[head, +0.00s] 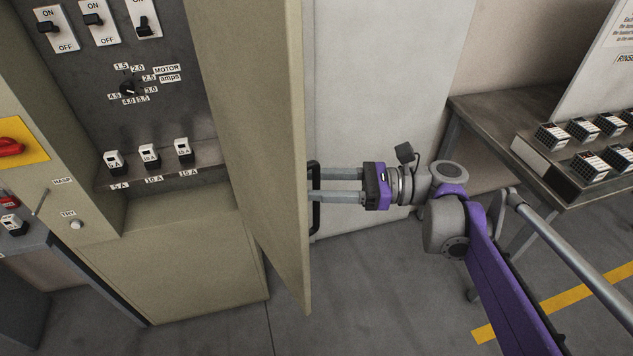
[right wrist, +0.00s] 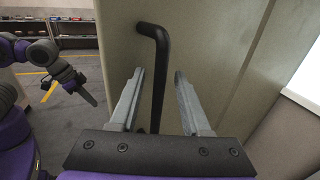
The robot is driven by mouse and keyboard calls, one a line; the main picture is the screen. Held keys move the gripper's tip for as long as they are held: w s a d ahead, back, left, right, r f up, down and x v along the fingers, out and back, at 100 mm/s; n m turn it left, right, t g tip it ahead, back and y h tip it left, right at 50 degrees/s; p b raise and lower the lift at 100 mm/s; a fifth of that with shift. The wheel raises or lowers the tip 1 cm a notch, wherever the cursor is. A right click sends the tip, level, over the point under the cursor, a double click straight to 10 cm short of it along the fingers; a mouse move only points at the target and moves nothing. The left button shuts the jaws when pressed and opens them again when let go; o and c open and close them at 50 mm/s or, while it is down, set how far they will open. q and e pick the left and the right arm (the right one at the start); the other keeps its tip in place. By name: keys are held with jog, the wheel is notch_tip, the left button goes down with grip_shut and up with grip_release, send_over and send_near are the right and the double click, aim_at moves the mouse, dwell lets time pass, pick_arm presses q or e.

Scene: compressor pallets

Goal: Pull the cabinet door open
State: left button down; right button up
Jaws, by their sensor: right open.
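The cabinet door (head: 258,120) is beige and stands swung well out from the cabinet (head: 165,260), with the switch panel exposed. Its black bar handle (head: 316,218) is on the door's outer face, near the free edge. My right gripper (head: 314,185) reaches it from the right, with its two grey fingers level. In the right wrist view the handle (right wrist: 157,60) runs down between the open fingers (right wrist: 159,75), with gaps on both sides. My left gripper (right wrist: 86,95) shows small at the left of the right wrist view; its jaws are too unclear to read.
Inside the cabinet are ON/OFF switches (head: 102,23), a motor dial (head: 128,88) and several small breakers (head: 149,155) on a ledge. A bench (head: 495,105) with a rack of boxes stands at right. Grey floor (head: 365,290) lies clear right of the door.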

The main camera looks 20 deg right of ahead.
jog(key=b+v, duration=0.1)
jog(key=v, duration=0.9)
jog(key=shift+d, duration=0.35)
jog(key=shift+s, duration=0.1)
